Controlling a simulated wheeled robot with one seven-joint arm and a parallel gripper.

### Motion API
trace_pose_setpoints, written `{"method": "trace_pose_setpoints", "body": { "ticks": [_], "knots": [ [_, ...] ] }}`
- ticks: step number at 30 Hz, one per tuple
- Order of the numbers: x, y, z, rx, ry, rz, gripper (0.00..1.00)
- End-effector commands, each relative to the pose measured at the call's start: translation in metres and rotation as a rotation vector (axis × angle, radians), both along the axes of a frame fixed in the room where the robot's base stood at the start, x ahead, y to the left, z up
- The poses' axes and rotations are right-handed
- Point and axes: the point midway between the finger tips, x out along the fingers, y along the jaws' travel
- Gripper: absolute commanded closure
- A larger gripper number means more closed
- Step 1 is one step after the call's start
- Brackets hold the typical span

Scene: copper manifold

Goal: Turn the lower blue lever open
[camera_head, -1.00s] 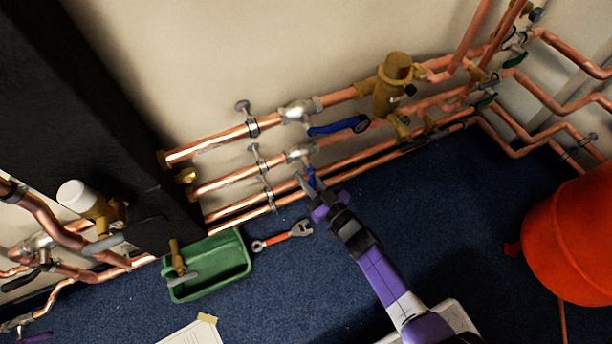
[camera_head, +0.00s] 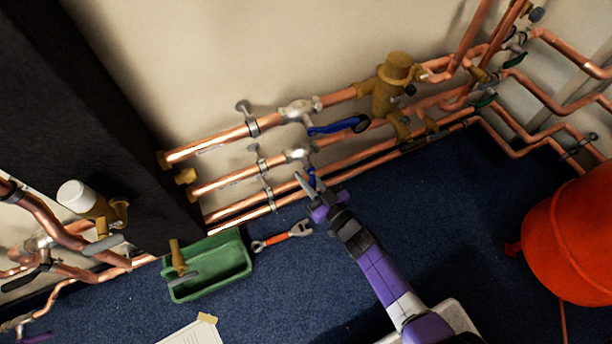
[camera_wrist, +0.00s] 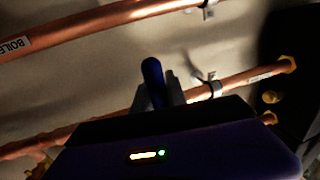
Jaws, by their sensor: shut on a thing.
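The lower blue lever (camera_head: 312,178) hangs from a silver valve (camera_head: 299,153) on the second copper pipe, pointing down and slightly right. My gripper (camera_head: 309,186) is at this lever, with a finger on its left side. In the wrist view the blue lever (camera_wrist: 152,72) stands up between the two grey fingers of my gripper (camera_wrist: 158,92), which is shut on it. The gripper body hides the lever's lower part there. The upper blue lever (camera_head: 338,126) lies roughly along the top pipe, pointing right, and is apart from my gripper.
A green tray (camera_head: 248,258) and an orange-handled wrench (camera_head: 283,238) lie on the blue carpet left of my arm. A brass fitting (camera_head: 390,85) sits right of the levers. A dark column (camera_head: 90,120) stands at the left.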

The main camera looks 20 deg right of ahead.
Motion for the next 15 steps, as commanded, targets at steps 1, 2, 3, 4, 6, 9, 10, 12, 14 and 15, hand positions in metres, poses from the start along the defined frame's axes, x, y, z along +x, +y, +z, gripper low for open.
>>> {"method": "trace_pose_setpoints", "body": {
  "ticks": [1,2,3,4,6,9,10,12,14,15],
  "knots": [
    [-0.0006,-0.0001,-0.0001,0.000,0.000,0.000,1.00],
    [-0.0006,-0.0001,-0.0001,0.000,0.000,0.000,1.00],
    [-0.0006,-0.0001,-0.0002,0.000,0.000,0.000,1.00],
    [-0.0006,-0.0001,-0.0002,0.000,0.000,0.000,1.00],
    [-0.0006,-0.0001,-0.0002,0.000,0.000,0.000,1.00],
    [-0.0006,-0.0004,-0.0001,-0.003,0.000,0.000,1.00],
    [-0.0007,-0.0005,-0.0001,-0.005,0.000,0.000,1.00],
    [-0.0006,-0.0014,0.0000,-0.015,0.000,0.000,1.00],
    [-0.0007,-0.0024,0.0000,-0.031,0.000,0.000,1.00],
    [-0.0007,-0.0034,0.0002,-0.043,0.001,-0.001,1.00]
  ]
}}
